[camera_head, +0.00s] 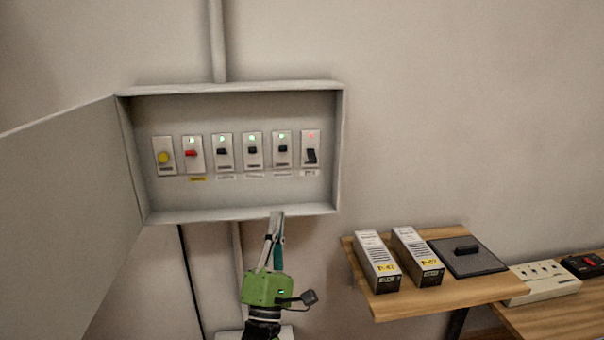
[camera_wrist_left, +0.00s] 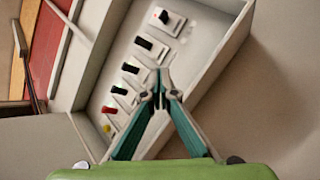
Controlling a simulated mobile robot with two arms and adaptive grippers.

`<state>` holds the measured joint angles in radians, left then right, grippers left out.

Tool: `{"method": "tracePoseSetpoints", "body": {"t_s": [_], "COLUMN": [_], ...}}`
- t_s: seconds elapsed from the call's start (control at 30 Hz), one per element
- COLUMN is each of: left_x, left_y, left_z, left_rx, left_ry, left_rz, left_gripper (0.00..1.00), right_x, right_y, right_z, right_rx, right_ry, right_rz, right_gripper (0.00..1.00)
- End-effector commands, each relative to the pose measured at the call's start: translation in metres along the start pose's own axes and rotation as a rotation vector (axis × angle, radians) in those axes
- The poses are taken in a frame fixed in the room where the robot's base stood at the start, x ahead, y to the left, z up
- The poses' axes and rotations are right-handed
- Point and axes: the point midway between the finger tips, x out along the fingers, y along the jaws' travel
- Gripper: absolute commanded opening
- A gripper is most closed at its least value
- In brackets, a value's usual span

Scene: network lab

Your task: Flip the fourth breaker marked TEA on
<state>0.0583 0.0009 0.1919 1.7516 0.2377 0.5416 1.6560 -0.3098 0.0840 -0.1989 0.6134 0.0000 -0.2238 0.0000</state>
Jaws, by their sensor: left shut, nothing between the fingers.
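An open grey breaker box (camera_head: 235,207) hangs on the wall with a row of switches. The rightmost black breaker (camera_head: 311,157) has a red light and its lever looks tilted down; the label below it is too small to read. The other black breakers (camera_head: 253,151) to its left show green lights. The rightmost breaker also shows at the top in the left wrist view (camera_wrist_left: 163,17). My left gripper (camera_head: 277,214) is shut and empty, its tips at the box's lower rim, below and left of that breaker. It also shows in the left wrist view (camera_wrist_left: 160,78).
A yellow button (camera_head: 163,158) and a red switch (camera_head: 191,154) sit at the row's left end. The box door (camera_head: 65,200) stands open to the left. A wooden shelf (camera_head: 400,302) with two boxed units and a dark plate (camera_head: 470,260) is at lower right.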

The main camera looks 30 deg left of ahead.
Motion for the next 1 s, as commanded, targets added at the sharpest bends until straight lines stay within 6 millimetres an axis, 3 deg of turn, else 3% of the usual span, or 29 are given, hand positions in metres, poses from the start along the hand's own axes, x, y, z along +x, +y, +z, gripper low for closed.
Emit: {"method": "tracePoseSetpoints", "body": {"t_s": [0.1, 0.27, 0.47, 0.7, 0.8, 1.0], "left_x": [0.001, 0.017, 0.058, 0.107, 0.107, 0.110], "left_y": [-0.001, 0.001, 0.002, 0.002, 0.001, -0.001], "left_z": [0.000, 0.001, 0.002, 0.002, 0.020, 0.036], "left_rx": [0.001, 0.002, 0.002, 0.003, -0.001, 0.002], "left_ry": [0.000, -0.001, 0.000, 0.000, 0.002, 0.001], "left_rz": [-0.002, -0.001, 0.000, -0.001, -0.004, -0.005], "left_gripper": [0.00, 0.00, 0.00, 0.00, 0.00, 0.00], "right_x": [-0.001, -0.007, -0.024, -0.041, -0.050, -0.057], "right_y": [-0.011, -0.012, -0.005, 0.000, 0.002, 0.001], "right_z": [0.006, -0.005, -0.028, -0.023, -0.018, -0.014], "right_rx": [0.002, 0.002, 0.001, 0.000, 0.000, 0.001], "right_ry": [-0.008, 0.007, 0.039, 0.031, 0.023, 0.016], "right_rz": [-0.013, -0.014, -0.006, -0.001, 0.001, 0.000], "right_gripper": [0.43, 0.43, 0.43, 0.43, 0.43, 0.43]}}
